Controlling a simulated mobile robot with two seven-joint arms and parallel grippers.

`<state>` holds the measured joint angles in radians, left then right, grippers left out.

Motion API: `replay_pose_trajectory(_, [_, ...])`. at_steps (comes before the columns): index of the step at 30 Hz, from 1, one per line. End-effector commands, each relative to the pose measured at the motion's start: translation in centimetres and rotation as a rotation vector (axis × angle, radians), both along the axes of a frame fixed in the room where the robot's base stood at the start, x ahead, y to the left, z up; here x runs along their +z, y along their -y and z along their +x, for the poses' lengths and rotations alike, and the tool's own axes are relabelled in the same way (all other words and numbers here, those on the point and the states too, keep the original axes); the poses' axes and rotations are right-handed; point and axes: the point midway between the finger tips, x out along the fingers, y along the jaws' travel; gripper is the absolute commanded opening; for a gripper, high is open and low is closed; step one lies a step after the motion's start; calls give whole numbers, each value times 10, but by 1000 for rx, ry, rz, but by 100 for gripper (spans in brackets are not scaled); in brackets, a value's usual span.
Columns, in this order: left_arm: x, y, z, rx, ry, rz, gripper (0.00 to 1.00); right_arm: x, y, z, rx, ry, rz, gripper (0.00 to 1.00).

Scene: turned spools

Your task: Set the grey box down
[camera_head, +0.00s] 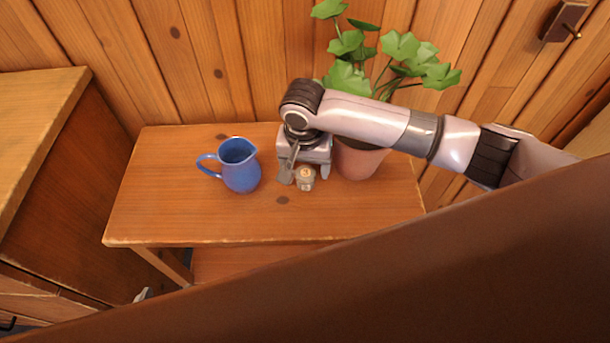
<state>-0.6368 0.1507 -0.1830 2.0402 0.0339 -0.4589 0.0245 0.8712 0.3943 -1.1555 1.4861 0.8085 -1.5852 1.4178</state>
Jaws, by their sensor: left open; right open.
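A small pale piece at the lower left, beyond the table's front edge, appears to be the tip of my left gripper (143,295). The rest of it is hidden behind the brown panel.
A blue jug (241,172) stands left of the box on the table (190,222). A potted plant (359,165) stands close on the right, partly behind my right arm. A brown panel (420,270) crosses the foreground. The table's front left is clear.

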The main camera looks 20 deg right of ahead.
Motion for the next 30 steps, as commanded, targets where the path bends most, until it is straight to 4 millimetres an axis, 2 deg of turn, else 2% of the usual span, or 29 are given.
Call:
replay_pose_trajectory(1, [-4,0,0,-1,0,-1,75,-12,2,1,-1,-2,-3,76])
replay_pose_trajectory(6, [-9,0,0,0,-1,-1,75,-33,2,2,0,0,-2,76])
replay_pose_trajectory(15, [-9,0,0,0,0,-1,75,-36,2,3,1,1,0,76])
replay_pose_trajectory(17, [-9,0,0,0,0,-1,75,-36,2,3,2,1,0,56])
replay_pose_trajectory(18, [-9,0,0,-1,0,-1,75,-36,2,3,1,1,0,43])
replay_pose_trajectory(21, [-9,0,0,0,0,-1,75,-36,2,3,2,1,0,16])
replay_pose_trajectory(30, [-8,0,0,0,0,-1,75,-34,2,3,2,1,0,16])
